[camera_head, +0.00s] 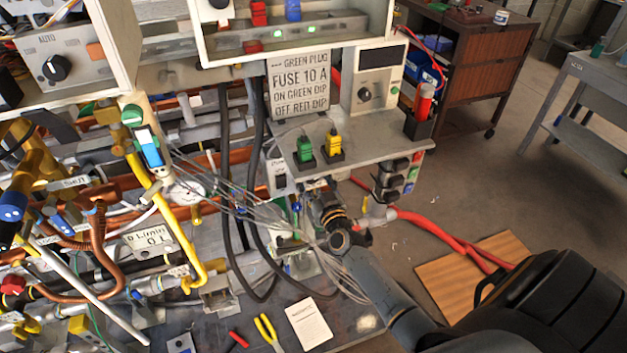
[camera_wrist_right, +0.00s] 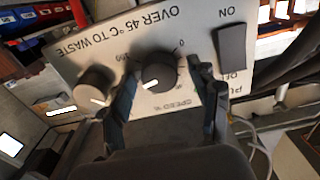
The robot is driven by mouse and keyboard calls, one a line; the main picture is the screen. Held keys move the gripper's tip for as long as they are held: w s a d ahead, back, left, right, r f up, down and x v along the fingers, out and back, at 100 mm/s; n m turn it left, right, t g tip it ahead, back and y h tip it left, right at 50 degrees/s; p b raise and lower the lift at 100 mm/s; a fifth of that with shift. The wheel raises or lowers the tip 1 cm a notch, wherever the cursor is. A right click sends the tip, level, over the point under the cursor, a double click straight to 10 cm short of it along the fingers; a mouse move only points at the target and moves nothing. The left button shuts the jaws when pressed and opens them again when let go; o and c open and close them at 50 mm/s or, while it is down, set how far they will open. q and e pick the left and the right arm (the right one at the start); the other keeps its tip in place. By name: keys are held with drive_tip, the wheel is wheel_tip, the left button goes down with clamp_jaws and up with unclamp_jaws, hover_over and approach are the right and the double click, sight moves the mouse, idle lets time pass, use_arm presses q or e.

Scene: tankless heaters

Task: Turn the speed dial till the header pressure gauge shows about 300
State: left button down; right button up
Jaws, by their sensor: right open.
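The speed dial (camera_wrist_right: 160,72) is a dark round knob with a white pointer mark, on a white panel lettered "SPEED %" in the right wrist view. My right gripper (camera_wrist_right: 164,66) is open, with one finger on each side of this dial; I cannot tell whether they touch it. In the head view my right gripper (camera_head: 318,192) reaches under the grey shelf, and the dial is hidden there. A round white gauge (camera_head: 187,192) shows among the pipes at left; its reading and label are too small to read. My left gripper is not in view.
A second knob (camera_wrist_right: 95,84) and an ON/OFF rocker switch (camera_wrist_right: 232,48) flank the dial. Thin clear tubes (camera_head: 270,215) hang close to my right gripper. The grey shelf (camera_head: 375,150) with green and yellow plugs is just above. Red hoses (camera_head: 430,222) run to the right.

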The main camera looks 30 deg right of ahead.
drive_tip(key=c, duration=1.2)
drive_tip(key=shift+o, duration=0.2)
drive_tip(key=shift+m, duration=0.5)
drive_tip(key=o, duration=1.2)
drive_tip(key=shift+c, duration=0.2)
drive_tip(key=v, duration=1.2)
